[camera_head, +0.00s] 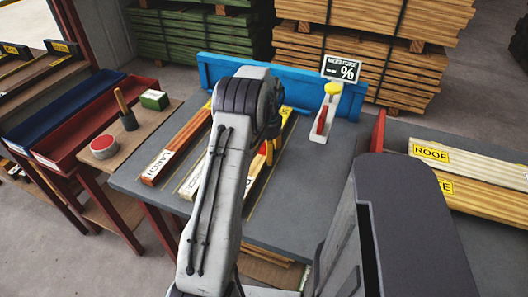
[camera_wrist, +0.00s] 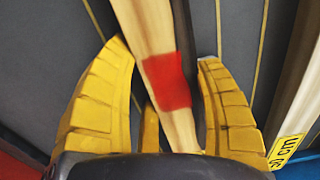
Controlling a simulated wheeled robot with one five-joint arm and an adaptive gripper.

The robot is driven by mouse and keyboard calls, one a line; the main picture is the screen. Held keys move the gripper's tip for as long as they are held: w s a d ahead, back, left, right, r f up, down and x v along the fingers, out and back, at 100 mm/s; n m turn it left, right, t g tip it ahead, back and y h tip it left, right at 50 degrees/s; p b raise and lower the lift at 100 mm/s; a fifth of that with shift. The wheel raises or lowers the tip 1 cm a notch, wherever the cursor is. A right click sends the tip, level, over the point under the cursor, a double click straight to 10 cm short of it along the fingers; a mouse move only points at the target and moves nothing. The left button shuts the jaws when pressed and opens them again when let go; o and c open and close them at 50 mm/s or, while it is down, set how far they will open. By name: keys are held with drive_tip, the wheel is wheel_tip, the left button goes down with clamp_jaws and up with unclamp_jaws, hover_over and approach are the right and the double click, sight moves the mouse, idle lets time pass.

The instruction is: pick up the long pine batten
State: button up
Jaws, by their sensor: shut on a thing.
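A pale wooden batten with a red band (camera_wrist: 165,82) runs lengthwise between the yellow fingers of my gripper (camera_wrist: 165,55) in the wrist view. My gripper is shut on it, with the red band between the fingers. I cannot tell whether the batten is touching the table.
Orange battens labelled LARCH (camera_head: 178,145) lie left on the grey table (camera_head: 130,180). A blue board (camera_head: 290,82) runs along its back. A white device with a red handle (camera_head: 325,115) stands behind the gripper.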

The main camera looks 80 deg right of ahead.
drive_tip(key=shift+c, duration=0.8)
drive_tip(key=shift+r, duration=0.1)
drive_tip(key=shift+r, duration=0.9)
wheel_tip(320, 180, up, 2)
drive_tip(key=shift+d+r, duration=0.1)
drive_tip(key=shift+r, duration=0.1)
drive_tip(key=a+r+b, duration=0.1)
drive_tip(key=a+r, duration=0.5)
drive_tip(key=a, duration=0.5)
drive_tip(key=shift+a+r+b, duration=0.3)
drive_tip(key=shift+a+b, duration=0.1)
